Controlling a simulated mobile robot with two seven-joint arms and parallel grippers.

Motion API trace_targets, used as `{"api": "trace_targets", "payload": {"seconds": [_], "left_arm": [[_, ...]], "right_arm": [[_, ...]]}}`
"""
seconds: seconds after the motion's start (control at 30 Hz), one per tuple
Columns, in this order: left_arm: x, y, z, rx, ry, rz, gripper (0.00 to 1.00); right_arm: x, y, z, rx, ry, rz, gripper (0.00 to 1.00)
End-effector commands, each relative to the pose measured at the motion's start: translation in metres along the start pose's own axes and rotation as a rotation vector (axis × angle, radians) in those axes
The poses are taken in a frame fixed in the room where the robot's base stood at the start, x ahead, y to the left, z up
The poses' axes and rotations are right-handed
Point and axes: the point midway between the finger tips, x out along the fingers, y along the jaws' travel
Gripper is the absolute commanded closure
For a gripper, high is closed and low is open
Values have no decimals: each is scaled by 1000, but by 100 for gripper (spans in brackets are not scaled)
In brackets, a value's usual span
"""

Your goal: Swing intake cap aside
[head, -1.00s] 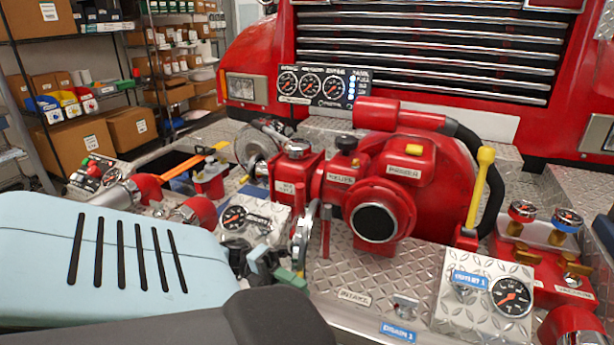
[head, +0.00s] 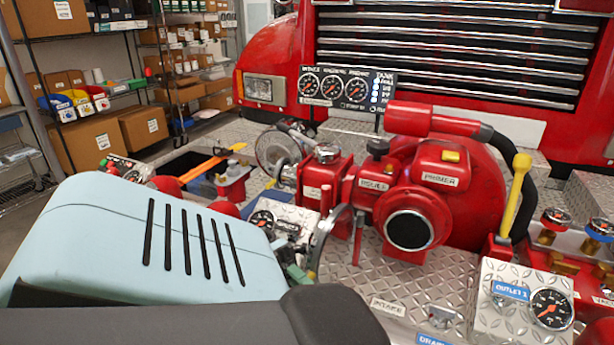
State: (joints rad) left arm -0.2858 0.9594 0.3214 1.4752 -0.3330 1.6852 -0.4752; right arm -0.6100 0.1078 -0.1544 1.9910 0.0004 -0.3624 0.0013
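The pump's intake is a dark round opening (head: 409,230) in a red ring, with an "INTAKE" label (head: 387,307) on the plate below. It is uncovered. A thin silver disc (head: 324,236), seen nearly edge-on, stands to the left of the opening, beside a thin red upright post (head: 357,238); it looks like the intake cap turned away from the opening. My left gripper (head: 297,270) is just left of and below this disc, mostly hidden behind my pale blue arm. I cannot tell whether its fingers touch the disc. My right gripper is not in view.
A gauge panel (head: 345,88) stands behind the pump. A yellow-handled lever (head: 517,190) and an outlet gauge plate (head: 525,300) are at right. Another gauge (head: 262,219) sits close behind my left gripper.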

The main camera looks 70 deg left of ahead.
Motion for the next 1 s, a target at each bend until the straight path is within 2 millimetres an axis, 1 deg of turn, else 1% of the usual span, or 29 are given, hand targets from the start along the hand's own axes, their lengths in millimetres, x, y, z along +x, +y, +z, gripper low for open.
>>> {"api": "trace_targets", "payload": {"seconds": [0.03, 0.3, 0.67, 0.7, 0.8, 0.83, 1.0], "left_arm": [[-1, 0, 2, 2, -3, 1, 100], [-1, -1, 2, 0, 11, 0, 100], [-1, -2, 2, 0, 12, -1, 100], [-1, -2, 2, 0, 12, -1, 80], [-1, -1, 2, -1, 14, -1, 67], [0, -1, 2, -1, 14, -1, 64], [0, -1, 1, -2, 16, -1, 64]], "right_arm": [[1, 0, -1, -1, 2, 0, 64], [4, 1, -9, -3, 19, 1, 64], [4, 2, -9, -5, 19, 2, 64], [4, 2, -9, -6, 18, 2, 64], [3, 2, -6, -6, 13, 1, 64], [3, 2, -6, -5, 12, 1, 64], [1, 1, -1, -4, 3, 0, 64]]}}
